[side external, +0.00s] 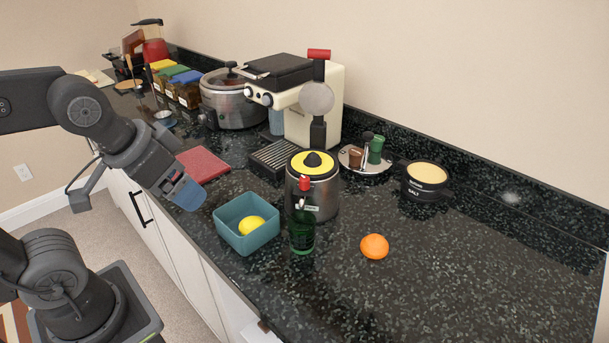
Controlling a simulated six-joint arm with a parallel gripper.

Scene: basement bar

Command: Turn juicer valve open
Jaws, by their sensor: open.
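The juicer (325,198) is a silver cylinder with a yellow top and a black cone, standing upright on the dark counter. A green bottle (302,235) stands in front of it and hides part of its front. A small red piece (304,183) shows above the bottle, against the juicer's front. I cannot tell whether it is the juicer's valve or the bottle's top, nor how the valve is set. My gripper (187,196) is open and empty, with blue at its tip. It is left of the juicer, above the counter's front edge, apart from everything.
A teal bin (221,234) holding a lemon (251,225) stands left of the bottle. An orange (375,246) lies to the right. A coffee machine (328,110) stands behind the juicer. A red board (203,165) lies behind my gripper. The right front counter (470,290) is clear.

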